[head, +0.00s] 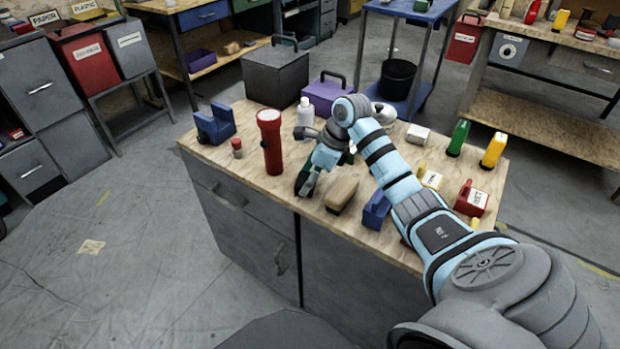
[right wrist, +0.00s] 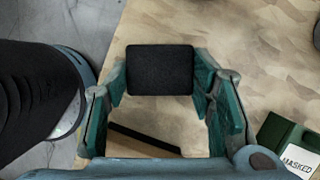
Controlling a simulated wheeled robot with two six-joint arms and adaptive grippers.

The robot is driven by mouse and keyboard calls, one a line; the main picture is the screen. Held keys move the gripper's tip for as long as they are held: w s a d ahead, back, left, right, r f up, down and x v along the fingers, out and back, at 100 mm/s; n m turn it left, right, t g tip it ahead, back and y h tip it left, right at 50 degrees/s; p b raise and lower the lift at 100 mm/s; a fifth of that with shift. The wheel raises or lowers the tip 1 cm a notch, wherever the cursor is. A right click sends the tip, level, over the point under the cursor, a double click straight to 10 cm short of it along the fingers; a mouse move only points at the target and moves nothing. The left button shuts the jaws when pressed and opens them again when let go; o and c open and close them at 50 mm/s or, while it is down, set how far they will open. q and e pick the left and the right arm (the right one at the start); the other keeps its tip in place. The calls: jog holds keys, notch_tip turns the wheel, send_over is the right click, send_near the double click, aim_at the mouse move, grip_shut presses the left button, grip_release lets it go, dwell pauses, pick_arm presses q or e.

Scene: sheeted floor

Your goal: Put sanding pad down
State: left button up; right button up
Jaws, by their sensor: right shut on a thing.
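My right gripper (head: 305,184) is low over the front part of the wooden bench top (head: 240,170), between the red flashlight and a tan block. In the right wrist view, the right gripper (right wrist: 160,85) has its fingers on either side of a black rectangular pad (right wrist: 160,70), which I take as the sanding pad, and is shut on it. In the head view the pad is mostly hidden by the fingers. I cannot tell whether the pad touches the bench top. My left gripper is not in view.
Close by are the red flashlight (head: 270,142), the tan block (head: 341,194) and a blue object (head: 376,210). A white bottle (head: 305,118), a purple box (head: 324,94) and a grey box (head: 275,75) stand behind. Green (head: 458,138) and yellow (head: 494,150) items are right.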

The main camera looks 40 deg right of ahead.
jog(key=shift+f, duration=0.15)
jog(key=o, duration=0.8)
jog(key=shift+o, duration=1.1)
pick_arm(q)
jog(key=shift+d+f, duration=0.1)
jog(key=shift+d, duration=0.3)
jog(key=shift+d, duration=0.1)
pick_arm(e)
jog(key=shift+r, duration=0.35)
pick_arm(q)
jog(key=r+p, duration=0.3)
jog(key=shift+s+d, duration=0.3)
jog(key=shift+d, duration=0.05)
pick_arm(e)
jog(key=v, duration=1.1)
jog(key=shift+r, duration=0.35)
jog(key=shift+s+d, duration=0.15)
jog(key=shift+d, duration=0.05)
